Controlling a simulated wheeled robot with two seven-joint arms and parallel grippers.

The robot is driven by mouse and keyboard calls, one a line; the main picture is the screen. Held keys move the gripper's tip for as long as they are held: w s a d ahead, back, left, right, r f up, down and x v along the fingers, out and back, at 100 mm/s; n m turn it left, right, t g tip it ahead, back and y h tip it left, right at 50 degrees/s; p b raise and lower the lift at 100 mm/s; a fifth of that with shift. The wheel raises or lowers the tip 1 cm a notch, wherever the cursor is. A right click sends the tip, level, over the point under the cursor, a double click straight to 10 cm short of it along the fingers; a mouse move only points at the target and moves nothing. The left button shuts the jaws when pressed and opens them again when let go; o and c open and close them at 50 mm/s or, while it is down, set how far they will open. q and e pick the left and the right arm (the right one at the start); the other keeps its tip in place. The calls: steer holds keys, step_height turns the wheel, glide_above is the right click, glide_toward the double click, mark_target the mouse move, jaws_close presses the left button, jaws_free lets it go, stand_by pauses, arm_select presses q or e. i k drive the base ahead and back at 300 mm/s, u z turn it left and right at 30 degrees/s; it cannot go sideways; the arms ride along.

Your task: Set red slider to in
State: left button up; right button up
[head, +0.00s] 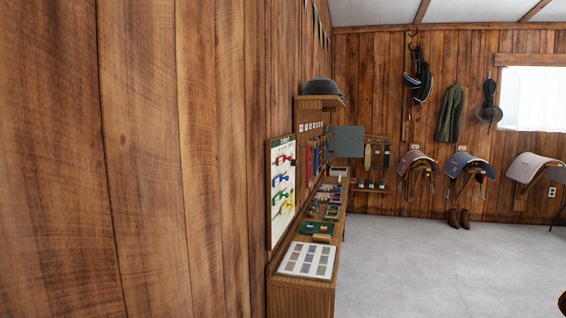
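A white board (274,228) hangs on the wood wall at the left, seen at a steep angle. A red item (284,160) is near its top, with blue, green and yellow items below it. The red item may be the red slider, but it is too small and slanted to tell, and I cannot read its position. Neither of my grippers is in view.
A long wooden counter (303,284) runs along the wall under the board, holding a sheet of swatches (308,260) and several small items. A shelf with a dark helmet (321,87) is above. Saddle racks (417,163) line the back wall. The grey floor (430,270) right of the counter is clear.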

mark_target(282, 159)
steer(key=z, duration=0.8)
steer(key=i, duration=1.7)
steer(key=u, duration=0.7)
steer(key=i, duration=1.1)
steer(key=u, duration=1.1)
